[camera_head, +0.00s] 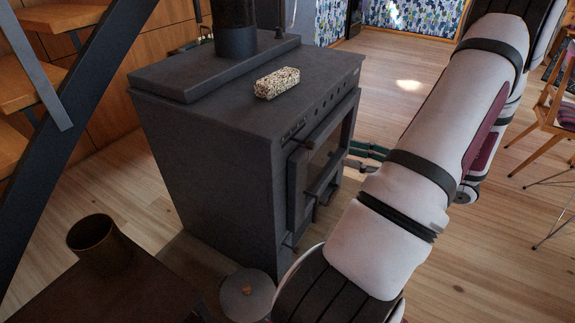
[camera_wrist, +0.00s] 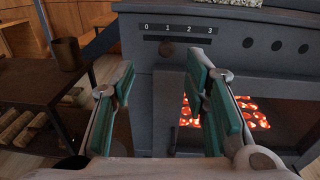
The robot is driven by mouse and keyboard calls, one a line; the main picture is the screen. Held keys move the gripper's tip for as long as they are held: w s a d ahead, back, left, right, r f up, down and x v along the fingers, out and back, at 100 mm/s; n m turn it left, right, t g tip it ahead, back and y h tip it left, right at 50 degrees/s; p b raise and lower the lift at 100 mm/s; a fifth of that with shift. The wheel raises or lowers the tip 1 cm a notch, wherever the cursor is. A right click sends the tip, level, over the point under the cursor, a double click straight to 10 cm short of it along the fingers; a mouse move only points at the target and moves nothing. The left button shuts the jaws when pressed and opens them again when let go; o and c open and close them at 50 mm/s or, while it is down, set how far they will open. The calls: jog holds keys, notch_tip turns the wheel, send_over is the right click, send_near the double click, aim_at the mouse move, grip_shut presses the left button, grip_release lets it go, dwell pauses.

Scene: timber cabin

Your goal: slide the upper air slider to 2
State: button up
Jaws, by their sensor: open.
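The black stove (camera_head: 225,150) stands in the middle of the head view. Its upper air slider scale, marked 0 to 3, shows on the upper front in the wrist view, with a dark slot (camera_wrist: 190,39) under the numbers. A small dark knob (camera_wrist: 166,48) appears to sit below the slot, near the 1; it is hard to make out. My gripper (camera_wrist: 162,72) is open and empty, its green-padded fingers apart below the scale, in front of the stove. In the head view its green fingers (camera_head: 366,151) show beside the stove front, partly hidden by my arm.
A speckled block (camera_head: 277,82) lies on the stove top beside the flue pipe (camera_head: 234,30). Embers (camera_wrist: 250,110) glow behind the stove's glass. A dark table with a brass-coloured pot (camera_head: 93,237) stands at lower left. A chair (camera_head: 550,110) stands at right.

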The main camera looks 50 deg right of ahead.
aim_at(311, 144)
jog(key=shift+m+t+h, duration=0.3)
jog(key=shift+m+h, duration=0.3)
jog(key=w+b, duration=0.1)
jog(key=w, duration=0.3)
jog(key=w+f+b, duration=0.1)
jog(key=w, duration=0.3)
jog(key=w+b, duration=0.1)
jog(key=w, duration=0.4)
jog(key=shift+a+f, duration=0.2)
jog(key=shift+f, duration=0.05)
jog(key=shift+s+a, duration=0.1)
jog(key=shift+s, duration=0.05)
